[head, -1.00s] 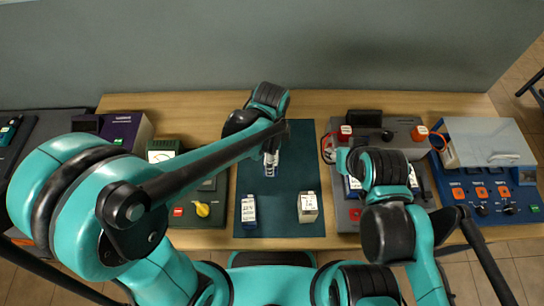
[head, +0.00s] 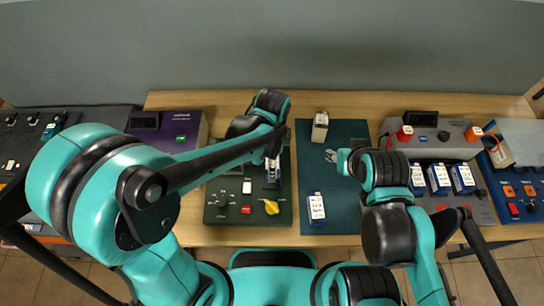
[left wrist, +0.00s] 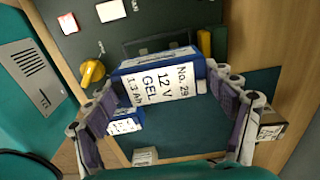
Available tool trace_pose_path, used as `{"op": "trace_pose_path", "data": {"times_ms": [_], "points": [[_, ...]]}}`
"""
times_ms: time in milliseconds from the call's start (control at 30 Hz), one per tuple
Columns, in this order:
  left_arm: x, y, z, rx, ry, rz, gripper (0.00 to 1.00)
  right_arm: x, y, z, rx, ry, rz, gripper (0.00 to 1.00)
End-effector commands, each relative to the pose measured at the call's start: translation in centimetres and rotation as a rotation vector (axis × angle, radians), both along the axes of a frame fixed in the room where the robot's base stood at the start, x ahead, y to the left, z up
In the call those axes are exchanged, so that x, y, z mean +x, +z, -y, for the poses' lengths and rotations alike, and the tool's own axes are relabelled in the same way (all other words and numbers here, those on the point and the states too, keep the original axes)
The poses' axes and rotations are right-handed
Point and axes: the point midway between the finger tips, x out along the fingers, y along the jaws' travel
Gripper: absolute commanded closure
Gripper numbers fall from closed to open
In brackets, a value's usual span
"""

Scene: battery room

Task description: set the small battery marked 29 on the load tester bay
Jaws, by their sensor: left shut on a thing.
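The small battery marked No. 29 (left wrist: 160,82), blue with a white label, is between the fingers of my left gripper (left wrist: 165,95) in the left wrist view. My left gripper (head: 272,165) is shut on it above the dark green load tester (head: 240,216) in the head view. The tester has a yellow knob (head: 271,207), which shows in the left wrist view beside a black frame (left wrist: 150,45) behind the battery. I cannot tell whether the battery touches the bay.
A grey charger (head: 455,145) with several batteries stands further right. A purple device (head: 190,122) stands back left.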

Motion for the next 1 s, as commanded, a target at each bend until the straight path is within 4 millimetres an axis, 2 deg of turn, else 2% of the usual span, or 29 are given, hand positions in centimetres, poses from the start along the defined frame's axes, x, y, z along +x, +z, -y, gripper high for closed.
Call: {"op": "trace_pose_path", "data": {"times_ms": [200, 400, 1000], "points": [[0.0, -2.6, 0.0, 0.000, 0.000, 0.000, 0.71, 0.0, -2.1, 0.0, 0.000, 0.000, 0.000, 0.60], [0.0, -4.0, 0.0, 0.000, 0.000, 0.000, 0.71, 0.0, -3.2, 0.0, 0.000, 0.000, 0.000, 0.60], [0.0, -4.1, 0.0, 0.000, 0.000, 0.000, 0.71, 0.0, -3.2, 0.0, 0.000, 0.000, 0.000, 0.60]]}}
